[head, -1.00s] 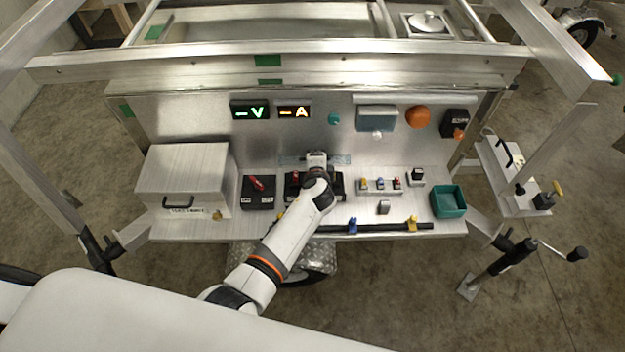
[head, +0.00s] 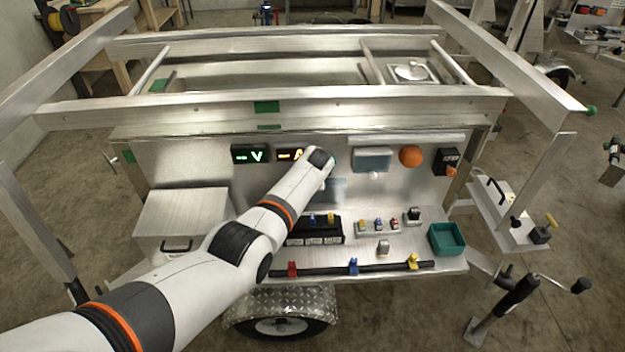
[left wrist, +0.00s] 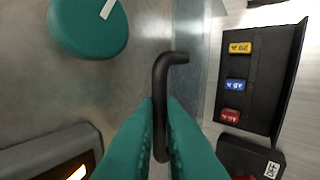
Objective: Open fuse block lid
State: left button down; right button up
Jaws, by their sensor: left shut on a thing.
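The fuse block (head: 315,238) is a black box on the shelf, with blue and yellow fuses showing in the head view. In the left wrist view the fuse block (left wrist: 282,95) shows yellow, blue and red fuses uncovered. A pale bluish see-through pane, seemingly the lid (head: 328,190), stands up behind it, partly hidden by my arm. My left gripper (left wrist: 160,105), with green fingers, is shut on a bent black handle (left wrist: 161,75), seemingly the lid's. In the head view the fingers are hidden behind my wrist. My right gripper is not in view.
Behind are the volt display (head: 250,154), the ammeter (left wrist: 50,155) and a green knob (left wrist: 88,25). To the right are a small fuse row (head: 378,226) and a green bin (head: 446,239). A metal box (head: 180,222) stands left. A black rail (head: 325,268) runs along the front.

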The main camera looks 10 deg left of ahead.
pick_arm(q)
jog(key=shift+w+r, duration=0.1)
dwell(0.3)
jog(key=c, duration=1.5)
grip_release()
jog(key=shift+c, duration=0.2)
jog(key=p+v, duration=0.2)
jog(key=v, duration=1)
